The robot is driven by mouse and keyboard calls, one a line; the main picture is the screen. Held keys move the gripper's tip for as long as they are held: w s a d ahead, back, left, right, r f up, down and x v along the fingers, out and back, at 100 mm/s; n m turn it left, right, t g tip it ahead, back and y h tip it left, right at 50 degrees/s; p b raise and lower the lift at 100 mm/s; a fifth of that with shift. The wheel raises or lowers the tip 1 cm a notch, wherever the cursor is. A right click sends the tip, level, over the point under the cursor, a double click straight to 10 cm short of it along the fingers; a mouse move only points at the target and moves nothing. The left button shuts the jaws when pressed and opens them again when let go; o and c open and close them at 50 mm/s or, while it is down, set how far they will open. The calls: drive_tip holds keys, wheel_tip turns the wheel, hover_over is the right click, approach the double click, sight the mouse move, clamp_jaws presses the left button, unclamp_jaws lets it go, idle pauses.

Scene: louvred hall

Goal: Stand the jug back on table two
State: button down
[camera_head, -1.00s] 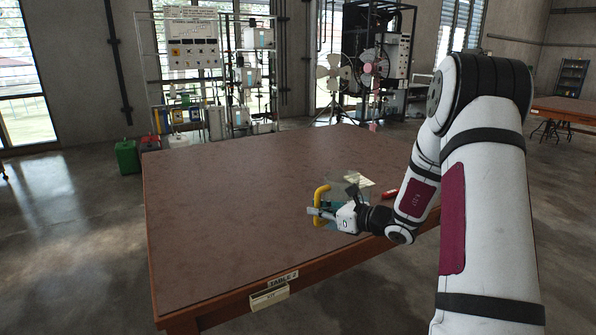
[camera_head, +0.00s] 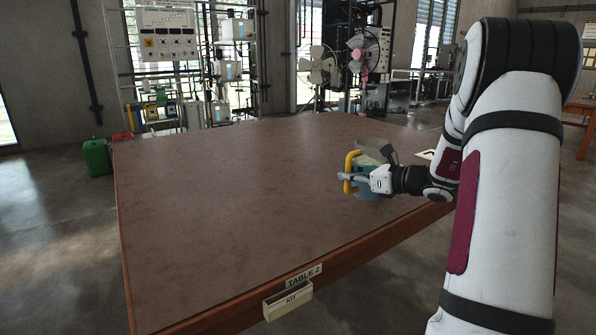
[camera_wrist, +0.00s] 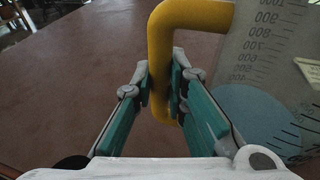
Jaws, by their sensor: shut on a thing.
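The jug (camera_head: 370,158) is clear, with a yellow handle and a bluish lower part. In the wrist view, the jug (camera_wrist: 262,60) shows mirrored scale marks and stands to the right of my fingers. My gripper (camera_head: 352,181) is shut on the yellow handle, which also shows between the fingers (camera_wrist: 162,92) in the wrist view. The jug looks about upright over the right part of table two (camera_head: 220,210), which bears a "TABLE 2" label. My gripper partly hides the jug's base, and I cannot tell whether it touches the tabletop.
The brown tabletop is bare across its left and middle. A small "KIT" box (camera_head: 288,301) hangs on the front edge. A white card (camera_head: 427,155) shows at the right. A green can (camera_head: 97,157) stands on the floor at left. Fans (camera_head: 317,66) and racks stand behind.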

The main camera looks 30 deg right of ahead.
drive_tip(key=shift+w+a+f+b, duration=0.85)
drive_tip(key=shift+w+a, duration=0.75)
drive_tip(key=shift+a, duration=0.25)
drive_tip(key=shift+w+a+f+b, duration=0.7)
drive_tip(key=shift+w+a+b, duration=0.2)
drive_tip(key=shift+w+a, duration=0.85)
drive_tip(key=shift+w+a+f+b, duration=0.85)
drive_tip(key=shift+w+a, duration=0.55)
drive_tip(key=shift+a, duration=0.6)
drive_tip(key=shift+f, duration=0.1)
drive_tip(key=c, duration=1.6)
unclamp_jaws()
drive_tip(key=shift+f, duration=0.1)
